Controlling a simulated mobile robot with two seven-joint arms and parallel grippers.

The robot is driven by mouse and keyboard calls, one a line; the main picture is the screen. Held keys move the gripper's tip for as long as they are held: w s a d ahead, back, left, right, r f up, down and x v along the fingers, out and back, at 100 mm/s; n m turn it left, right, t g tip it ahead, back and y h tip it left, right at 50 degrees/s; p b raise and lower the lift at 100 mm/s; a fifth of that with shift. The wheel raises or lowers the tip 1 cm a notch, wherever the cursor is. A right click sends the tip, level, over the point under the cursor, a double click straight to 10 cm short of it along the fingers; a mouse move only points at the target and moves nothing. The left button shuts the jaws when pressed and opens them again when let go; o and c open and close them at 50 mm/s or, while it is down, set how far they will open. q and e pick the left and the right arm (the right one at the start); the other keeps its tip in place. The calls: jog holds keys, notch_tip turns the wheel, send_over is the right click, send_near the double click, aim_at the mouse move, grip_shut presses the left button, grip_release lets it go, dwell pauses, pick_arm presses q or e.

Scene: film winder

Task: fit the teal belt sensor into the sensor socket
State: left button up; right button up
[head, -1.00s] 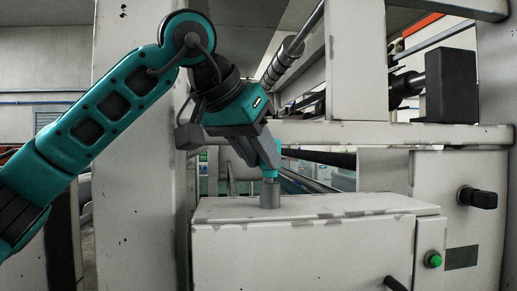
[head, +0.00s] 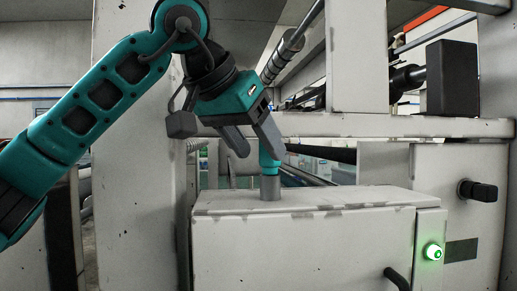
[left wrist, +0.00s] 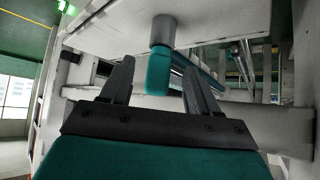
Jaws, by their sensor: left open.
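The teal belt sensor (head: 269,159) stands upright with its lower end in the grey cylindrical sensor socket (head: 270,188) on top of the light grey cabinet. In the left wrist view the sensor (left wrist: 158,76) runs straight out of the socket (left wrist: 163,32). My left gripper (head: 261,153) is open above and around the sensor's upper end. In the left wrist view, one finger of the gripper (left wrist: 158,65) is on each side of the sensor, with a gap on both sides. The sensor's seated lower end is hidden inside the socket. My right gripper is not in view.
The cabinet (head: 300,245) has a black handle (head: 397,279) and a lit green button (head: 433,252) at its right. A black knob (head: 478,191) juts out further right. A wide pale post (head: 130,180) stands behind my left arm. Rollers and a frame beam lie behind.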

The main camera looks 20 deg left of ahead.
pick_arm(q)
jog(key=v, duration=1.1)
jog(key=shift+s+p, duration=0.2)
jog(key=shift+p, duration=0.15)
jog(key=shift+r, duration=0.1)
